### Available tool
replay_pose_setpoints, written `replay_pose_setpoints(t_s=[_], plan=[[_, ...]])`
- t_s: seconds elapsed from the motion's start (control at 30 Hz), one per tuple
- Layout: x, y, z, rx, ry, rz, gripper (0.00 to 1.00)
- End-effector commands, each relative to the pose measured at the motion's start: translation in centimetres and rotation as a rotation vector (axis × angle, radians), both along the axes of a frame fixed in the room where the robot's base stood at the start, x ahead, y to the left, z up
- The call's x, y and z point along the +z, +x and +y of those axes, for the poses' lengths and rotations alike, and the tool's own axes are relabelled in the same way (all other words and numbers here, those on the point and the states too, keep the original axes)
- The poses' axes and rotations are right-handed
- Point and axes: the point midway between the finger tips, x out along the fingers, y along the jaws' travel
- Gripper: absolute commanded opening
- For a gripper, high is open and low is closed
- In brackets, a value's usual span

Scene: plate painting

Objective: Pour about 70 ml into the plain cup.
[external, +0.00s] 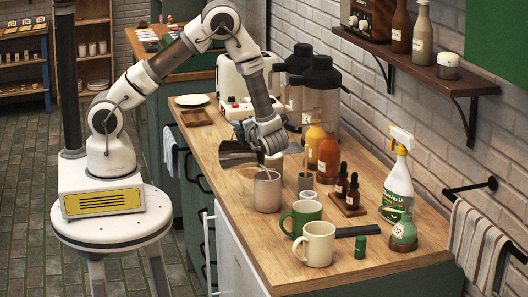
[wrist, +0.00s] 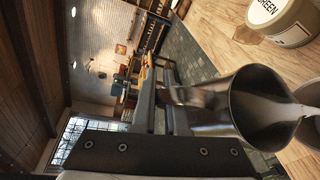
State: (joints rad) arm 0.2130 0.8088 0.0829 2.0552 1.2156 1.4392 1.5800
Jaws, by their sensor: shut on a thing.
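My gripper (external: 262,137) is shut on a metal pitcher (external: 238,154) above the counter. The pitcher is tilted, and in the wrist view (wrist: 245,105) its open mouth faces right with white liquid at the lip. A thin pale stream (external: 262,161) appears to run down into the plain grey-pink cup (external: 267,193), which stands upright on the counter below. The cup's rim is partly in the wrist view (wrist: 312,130) at the right edge. The liquid level inside the cup is hidden.
A green mug (external: 305,216) and a cream mug (external: 319,244) stand in front of the cup. An orange bottle (external: 328,158), dropper bottles (external: 352,190) and a spray bottle (external: 398,185) stand to the right. A tub labelled GREEN (wrist: 283,22) is near the pitcher in the wrist view.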

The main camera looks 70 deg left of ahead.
Motion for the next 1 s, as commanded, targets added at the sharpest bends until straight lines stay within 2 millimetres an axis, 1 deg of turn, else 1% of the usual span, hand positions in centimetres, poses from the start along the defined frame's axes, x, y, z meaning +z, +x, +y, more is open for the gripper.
replay_pose_setpoints(t_s=[0.83, 0.93, 1.0], plan=[[0.4, 0.1, -0.1, -0.001, 0.029, 0.045, 0.0], [-0.5, -0.5, 0.3, 0.002, -0.004, -0.003, 0.0], [-1.4, -1.9, 1.1, 0.004, -0.047, -0.065, 0.0]])
